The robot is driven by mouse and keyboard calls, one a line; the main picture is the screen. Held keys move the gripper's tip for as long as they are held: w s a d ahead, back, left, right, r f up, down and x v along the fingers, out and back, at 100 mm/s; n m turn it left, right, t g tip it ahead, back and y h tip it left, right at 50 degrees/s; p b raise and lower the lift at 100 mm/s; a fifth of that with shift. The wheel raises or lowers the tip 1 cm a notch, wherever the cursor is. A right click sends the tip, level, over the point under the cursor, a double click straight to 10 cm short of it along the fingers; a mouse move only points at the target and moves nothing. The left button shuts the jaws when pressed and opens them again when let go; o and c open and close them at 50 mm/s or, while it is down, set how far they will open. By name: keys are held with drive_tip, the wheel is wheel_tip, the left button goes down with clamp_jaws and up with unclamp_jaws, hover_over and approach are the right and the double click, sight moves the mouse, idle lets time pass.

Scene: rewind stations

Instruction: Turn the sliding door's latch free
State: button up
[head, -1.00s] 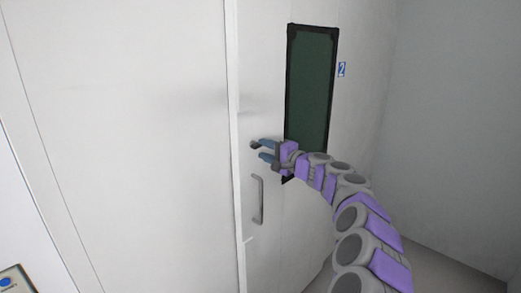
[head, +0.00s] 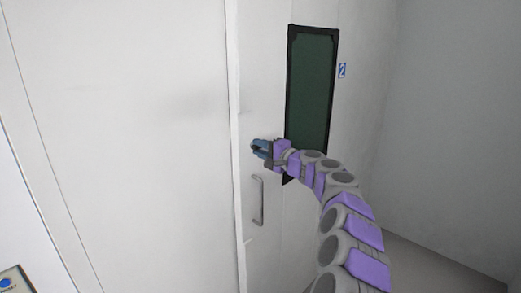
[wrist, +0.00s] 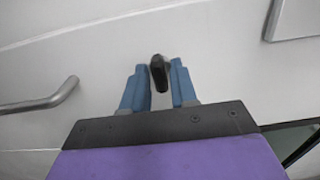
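The sliding door (head: 262,222) is a pale panel with a dark window. Its latch (wrist: 158,72) is a small black knob between my fingertips in the wrist view. In the head view my fingers mostly cover it, and only a dark bit shows at their tips. My gripper (head: 257,147), with blue fingers, is at the door above the handle. The latch's turn angle is hard to tell.
A grey bar handle (head: 259,201) is just below my gripper and shows at left in the wrist view (wrist: 42,103). The dark window (head: 311,95) is right of the gripper, with a blue "2" sign (head: 342,70) beside it. A button panel (head: 12,281) is at lower left.

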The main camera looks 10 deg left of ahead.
drive_tip(key=shift+f, duration=0.2)
clamp_jaws()
drive_tip(key=shift+m+p, duration=0.4)
drive_tip(key=shift+p, duration=0.15)
drive_tip(key=m+p, duration=0.3)
drive_tip(key=shift+r, duration=0.15)
drive_tip(key=m+p, duration=0.4)
drive_tip(key=p, duration=0.1)
drive_tip(key=shift+m, duration=0.3)
drive_tip(key=m+p, duration=0.8)
drive_tip(key=m, duration=0.1)
drive_tip(key=shift+m+p, duration=0.3)
